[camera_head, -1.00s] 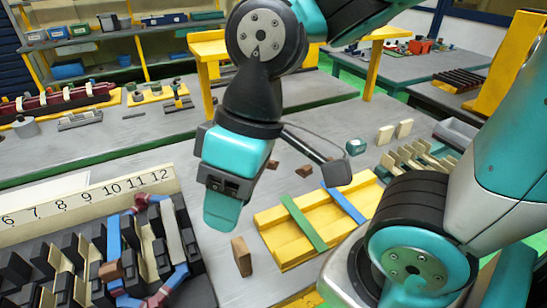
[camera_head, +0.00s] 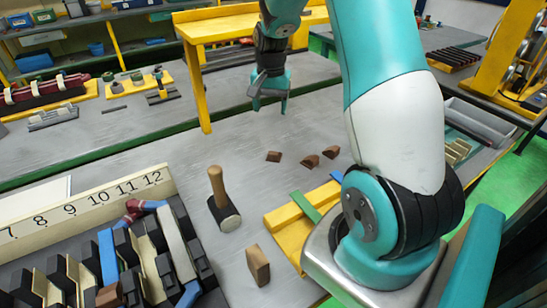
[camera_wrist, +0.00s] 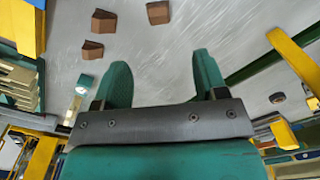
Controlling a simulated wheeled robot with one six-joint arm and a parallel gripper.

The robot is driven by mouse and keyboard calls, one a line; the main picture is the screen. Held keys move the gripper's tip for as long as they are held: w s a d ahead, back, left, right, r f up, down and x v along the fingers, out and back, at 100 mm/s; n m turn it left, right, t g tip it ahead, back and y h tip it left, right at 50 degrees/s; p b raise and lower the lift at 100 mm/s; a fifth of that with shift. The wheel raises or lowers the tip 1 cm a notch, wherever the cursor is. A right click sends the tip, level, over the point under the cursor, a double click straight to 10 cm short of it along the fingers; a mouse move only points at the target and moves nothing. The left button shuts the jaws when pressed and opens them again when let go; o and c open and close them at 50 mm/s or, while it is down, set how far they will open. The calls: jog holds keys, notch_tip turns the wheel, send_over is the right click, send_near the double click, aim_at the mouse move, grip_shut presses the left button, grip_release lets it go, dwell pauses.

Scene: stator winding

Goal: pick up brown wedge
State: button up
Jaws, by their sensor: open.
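Three small brown wedges lie on the grey table in the head view: one at the left (camera_head: 274,156), one in the middle (camera_head: 309,162) and one at the right (camera_head: 330,152). Three brown pieces also show near the top of the wrist view, at the upper left (camera_wrist: 103,22), below it (camera_wrist: 92,49) and at the top middle (camera_wrist: 158,12). My gripper (camera_head: 270,103) is above the table, beyond the wedges. In the wrist view its two teal fingers (camera_wrist: 162,80) are apart, with nothing between them. The wedges are clear of the fingers.
A mallet (camera_head: 222,212) stands on its head nearer the camera. A brown block (camera_head: 258,265) stands beside the numbered rack (camera_head: 110,195). A yellow tray (camera_head: 290,235) is partly hidden by my arm. A yellow stand (camera_head: 200,85) rises behind. Table around the wedges is free.

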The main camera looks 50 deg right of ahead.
jog(key=p, duration=0.3)
send_over(273, 154)
jog(key=shift+m, duration=0.3)
jog(key=f, duration=1.2)
jog(key=shift+d+f, duration=0.15)
jog(key=shift+d, duration=0.05)
jog(key=shift+a+f+p, duration=0.2)
jog(key=shift+f+p, duration=1.15)
jog(key=shift+f, duration=1.55)
jog(key=shift+c, duration=0.2)
jog(key=c, duration=1)
